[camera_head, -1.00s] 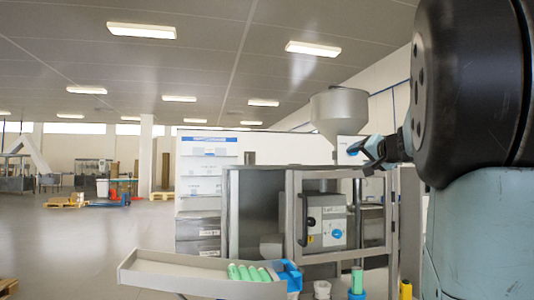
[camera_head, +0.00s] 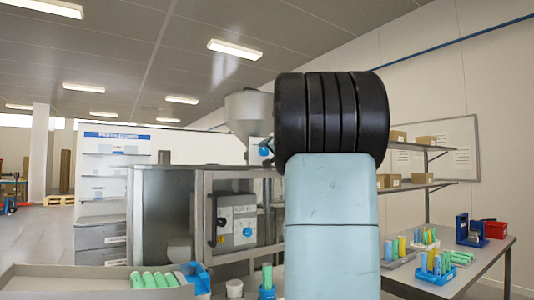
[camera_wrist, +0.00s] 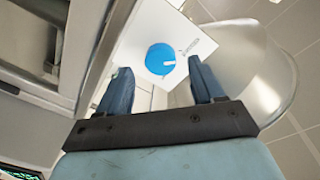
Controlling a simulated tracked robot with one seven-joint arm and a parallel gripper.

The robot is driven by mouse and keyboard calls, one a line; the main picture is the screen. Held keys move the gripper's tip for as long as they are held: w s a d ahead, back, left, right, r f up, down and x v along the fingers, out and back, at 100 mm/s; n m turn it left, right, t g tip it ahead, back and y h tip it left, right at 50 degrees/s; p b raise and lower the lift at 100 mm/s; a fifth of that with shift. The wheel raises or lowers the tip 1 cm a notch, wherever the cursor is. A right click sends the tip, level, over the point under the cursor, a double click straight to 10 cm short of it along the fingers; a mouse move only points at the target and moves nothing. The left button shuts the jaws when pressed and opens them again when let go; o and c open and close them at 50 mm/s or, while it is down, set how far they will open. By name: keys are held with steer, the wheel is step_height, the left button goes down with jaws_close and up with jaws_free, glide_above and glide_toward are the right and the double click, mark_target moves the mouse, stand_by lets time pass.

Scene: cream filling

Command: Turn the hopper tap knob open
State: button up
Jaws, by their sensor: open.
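The hopper tap knob is a round blue knob (camera_wrist: 161,59) with a white mark, on a white panel (camera_wrist: 150,32). It also shows in the head view (camera_head: 265,147), left of my arm. The metal hopper (camera_head: 249,112) stands above and beside the panel; its curved side (camera_wrist: 245,65) fills the right of the wrist view. In the wrist view my gripper (camera_wrist: 160,76) is open and empty, with its two blue fingers apart. The knob appears between and beyond the fingertips, and I see no contact. In the head view my arm hides the gripper.
A framed machine cabinet (camera_head: 240,215) with a control box (camera_head: 236,221) stands below the hopper. A tray (camera_head: 95,283) with several green tubes is at the front left. A table (camera_head: 465,262) with tube racks stands at the right. Frame bars (camera_wrist: 100,60) run close left of my gripper.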

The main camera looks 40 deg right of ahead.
mark_target(264, 152)
steer(key=shift+w+d, duration=0.2)
steer(key=shift+w, duration=1.15)
steer(key=c, duration=1.1)
steer(key=shift+o, duration=0.2)
